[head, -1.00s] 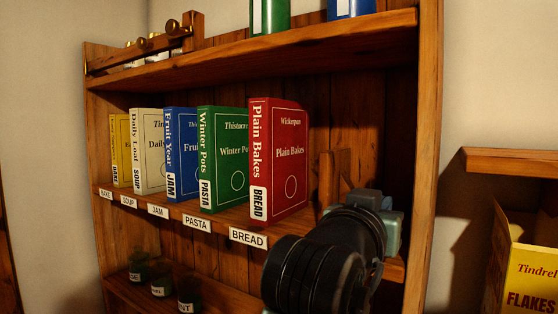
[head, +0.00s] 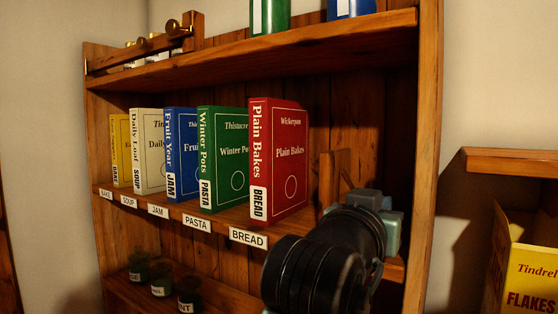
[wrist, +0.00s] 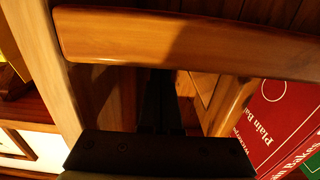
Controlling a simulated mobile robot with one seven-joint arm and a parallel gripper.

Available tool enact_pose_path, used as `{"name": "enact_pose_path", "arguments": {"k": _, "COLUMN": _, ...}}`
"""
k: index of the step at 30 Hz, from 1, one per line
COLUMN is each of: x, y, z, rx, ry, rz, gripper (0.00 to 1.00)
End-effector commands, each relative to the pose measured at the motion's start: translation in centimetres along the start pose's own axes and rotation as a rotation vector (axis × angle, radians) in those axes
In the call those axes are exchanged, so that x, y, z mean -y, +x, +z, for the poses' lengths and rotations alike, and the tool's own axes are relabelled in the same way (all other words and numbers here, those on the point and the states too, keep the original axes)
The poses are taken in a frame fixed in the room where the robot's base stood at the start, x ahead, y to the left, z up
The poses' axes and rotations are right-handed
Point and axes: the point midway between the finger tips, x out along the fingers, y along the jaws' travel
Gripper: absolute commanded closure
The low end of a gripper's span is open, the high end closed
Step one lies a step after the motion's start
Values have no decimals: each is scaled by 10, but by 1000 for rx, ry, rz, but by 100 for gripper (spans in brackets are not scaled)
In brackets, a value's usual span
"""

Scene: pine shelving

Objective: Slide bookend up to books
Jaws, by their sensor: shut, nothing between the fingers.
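The wooden bookend (head: 328,180) stands on the middle shelf, to the right of the row of books, with a gap between it and the red book (head: 283,165). Its lower part is hidden behind my arm in the head view. In the wrist view the bookend's slanted brace (wrist: 232,100) shows between my gripper and the red book (wrist: 290,125). My gripper (wrist: 160,80) is shut and empty, its dark fingers pointing in beside the bookend. I cannot tell whether they touch it. In the head view the fingers are hidden behind my wrist.
Green (head: 222,160), blue (head: 181,155), cream (head: 148,150) and yellow (head: 121,150) books stand left of the red one. The upper shelf (head: 255,58) and right side panel (head: 425,150) bound the space. A wooden board (wrist: 180,42) crosses close to the fingers.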

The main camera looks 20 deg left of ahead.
Motion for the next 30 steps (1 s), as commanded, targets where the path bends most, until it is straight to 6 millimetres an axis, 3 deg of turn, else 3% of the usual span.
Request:
{"name": "enact_pose_path", "arguments": {"k": 14, "x": 2, "y": 0, "z": 0, "rx": 0, "ry": 0, "rz": -1, "gripper": 100}}
{"name": "enact_pose_path", "arguments": {"k": 30, "x": 29, "y": 0, "z": 0, "rx": 1, "ry": 0, "rz": -2, "gripper": 100}}
